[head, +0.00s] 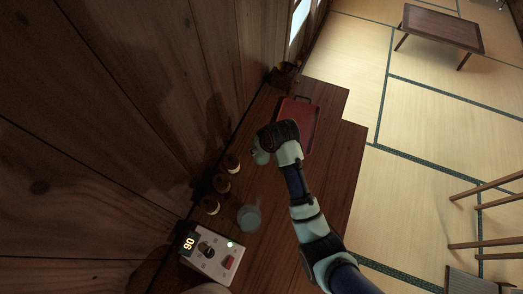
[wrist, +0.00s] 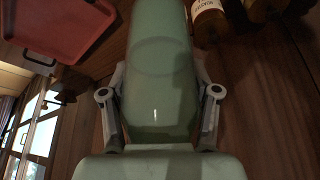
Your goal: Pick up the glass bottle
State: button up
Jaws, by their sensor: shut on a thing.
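The glass bottle (wrist: 160,45) is pale green and translucent. It fills the middle of the wrist view, lying lengthwise between the two fingers of my gripper (wrist: 160,88), which are shut on its sides. Its far end runs past the top of the view. In the head view my gripper (head: 264,148) is over the wooden counter, near the wall. A small green part of the bottle (head: 260,157) shows there; my wrist hides most of it. I cannot tell whether the bottle touches the counter.
A clear glass (head: 249,218) and a white device reading 90 (head: 213,254) stand nearer. A red tray (head: 298,112) lies beyond my gripper. A low table (head: 443,27) stands on the tatami.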

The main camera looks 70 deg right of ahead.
notch_tip(320, 180, up, 6)
jog(key=shift+p, duration=0.3)
jog(key=shift+r, duration=0.15)
